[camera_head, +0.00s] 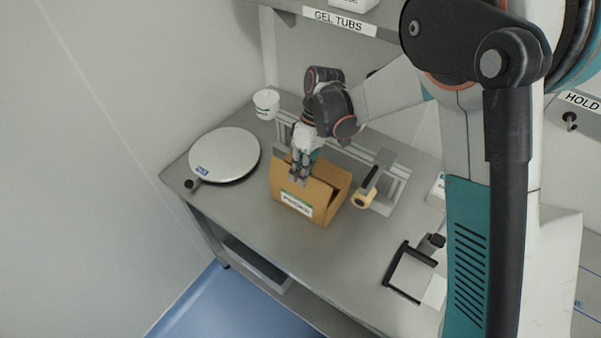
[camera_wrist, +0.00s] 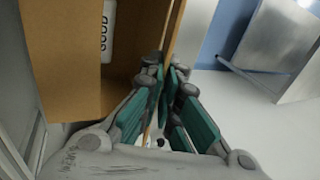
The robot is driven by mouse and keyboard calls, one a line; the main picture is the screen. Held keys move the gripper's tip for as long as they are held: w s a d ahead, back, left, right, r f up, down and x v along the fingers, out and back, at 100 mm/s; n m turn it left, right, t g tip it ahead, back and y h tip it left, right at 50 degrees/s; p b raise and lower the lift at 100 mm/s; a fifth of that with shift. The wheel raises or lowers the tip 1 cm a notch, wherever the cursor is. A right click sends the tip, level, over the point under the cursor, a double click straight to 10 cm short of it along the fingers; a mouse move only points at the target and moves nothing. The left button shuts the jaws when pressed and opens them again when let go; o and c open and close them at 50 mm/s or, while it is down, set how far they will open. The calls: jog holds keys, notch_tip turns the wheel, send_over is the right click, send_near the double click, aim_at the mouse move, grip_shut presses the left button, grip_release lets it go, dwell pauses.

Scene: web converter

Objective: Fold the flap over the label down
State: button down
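An open brown cardboard box (camera_head: 326,211) stands on the steel bench. Its front carries a white and green label (camera_head: 296,204). A flap (camera_head: 283,184) stands up at the labelled side, above the label. My gripper (camera_head: 299,179) points down at this flap. In the wrist view, my gripper (camera_wrist: 166,76) has its fingertips close together, with a thin cardboard edge of the flap (camera_wrist: 174,32) running in between them. The fingers appear shut on it; the contact itself is partly hidden. A white item with lettering (camera_wrist: 108,30) shows in the box area.
A round pale plate (camera_head: 225,154) lies left of the box, with a white tub (camera_head: 266,103) behind it. A tape dispenser (camera_head: 366,190) stands close on the right. A black-framed device (camera_head: 411,274) lies farther right. The bench front is clear.

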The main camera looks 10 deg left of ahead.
jog(key=shift+f, duration=0.1)
jog(key=g+b, duration=0.1)
jog(key=w+f+y+b, duration=0.1)
jog(key=b, duration=0.1)
jog(key=shift+d+g, duration=0.2)
jog(key=shift+g, duration=0.2)
jog(key=b, duration=0.2)
jog(key=shift+w+g+b, duration=0.1)
jog(key=shift+g+b, duration=0.2)
jog(key=shift+g, duration=0.1)
jog(key=shift+r, duration=0.2)
jog(key=c, duration=2.3)
grip_release()
jog(key=o, duration=0.5)
jog(key=shift+c, duration=0.2)
notch_tip(320, 180, up, 10)
